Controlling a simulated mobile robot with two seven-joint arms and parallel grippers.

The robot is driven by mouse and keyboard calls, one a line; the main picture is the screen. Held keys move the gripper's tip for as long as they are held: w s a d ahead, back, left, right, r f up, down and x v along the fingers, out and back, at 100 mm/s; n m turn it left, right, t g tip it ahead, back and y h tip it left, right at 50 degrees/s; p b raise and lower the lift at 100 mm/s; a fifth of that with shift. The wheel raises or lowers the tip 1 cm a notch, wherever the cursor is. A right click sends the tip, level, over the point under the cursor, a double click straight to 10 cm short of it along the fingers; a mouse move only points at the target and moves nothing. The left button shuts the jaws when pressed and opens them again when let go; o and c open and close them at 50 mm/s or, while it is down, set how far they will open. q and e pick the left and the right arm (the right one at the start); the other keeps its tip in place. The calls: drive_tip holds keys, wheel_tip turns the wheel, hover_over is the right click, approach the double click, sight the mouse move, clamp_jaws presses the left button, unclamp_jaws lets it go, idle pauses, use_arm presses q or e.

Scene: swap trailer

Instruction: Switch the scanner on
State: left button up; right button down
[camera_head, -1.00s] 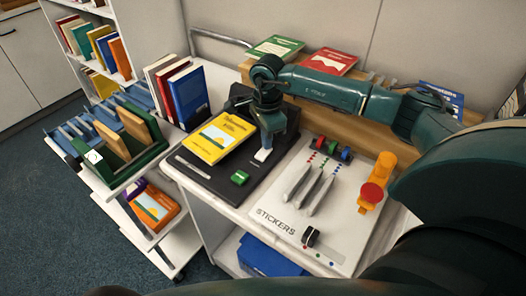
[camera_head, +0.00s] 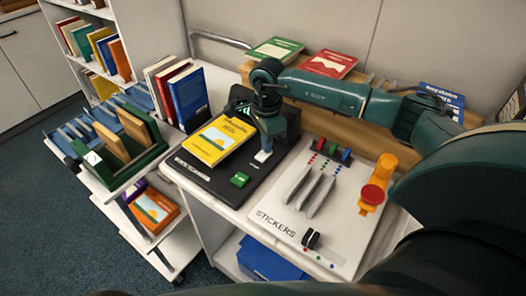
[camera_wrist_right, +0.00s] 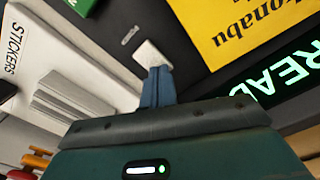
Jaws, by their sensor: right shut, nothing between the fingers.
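The scanner (camera_head: 207,182) is a flat black unit on the white cart top. A white switch (camera_head: 262,156) stands on it and also shows in the wrist view (camera_wrist_right: 151,54). A green button (camera_head: 239,179) sits near its front edge. In the wrist view a dark display (camera_wrist_right: 292,84) shows lit green letters, "READ", cut off by the frame edge. My right gripper (camera_head: 264,146) is shut and empty, its blue fingertips (camera_wrist_right: 157,84) right at the white switch, seemingly touching it. My left gripper is not in view.
A yellow book (camera_head: 218,139) lies on the scanner beside my gripper. A sticker board (camera_head: 277,216) with grey slats and an orange-red stamp (camera_head: 374,190) is to the right. Upright books (camera_head: 188,98) and a green rack (camera_head: 140,160) stand left. A wooden ledge with books is behind.

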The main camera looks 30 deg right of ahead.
drive_tip(key=shift+r+p, duration=1.8)
drive_tip(key=shift+r, duration=1.5)
